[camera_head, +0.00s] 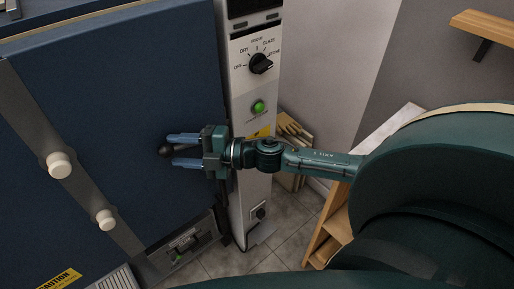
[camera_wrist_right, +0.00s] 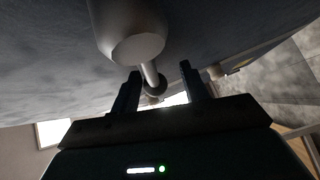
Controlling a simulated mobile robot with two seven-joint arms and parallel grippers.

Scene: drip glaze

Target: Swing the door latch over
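The door latch shows in the head view as a dark lever with a rounded black knob (camera_head: 165,151) at the right side of the blue door (camera_head: 130,80). My right gripper (camera_head: 182,151) reaches in from the right, its blue fingers apart, one above and one below the lever. In the right wrist view, a grey cylinder with a thin rod and round end (camera_wrist_right: 155,84) sits in front of and between my open right fingers (camera_wrist_right: 160,82); a gap shows on the right finger's side. Whether a finger touches the lever is unclear. My left gripper is not in view.
A grey control column with a black dial (camera_head: 260,63) and green button (camera_head: 258,107) stands right of the door. Pale knobs (camera_head: 60,165) stick out of a grey strip on the door. Wooden shelving (camera_head: 335,225) and tiled floor (camera_head: 280,225) lie to the right.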

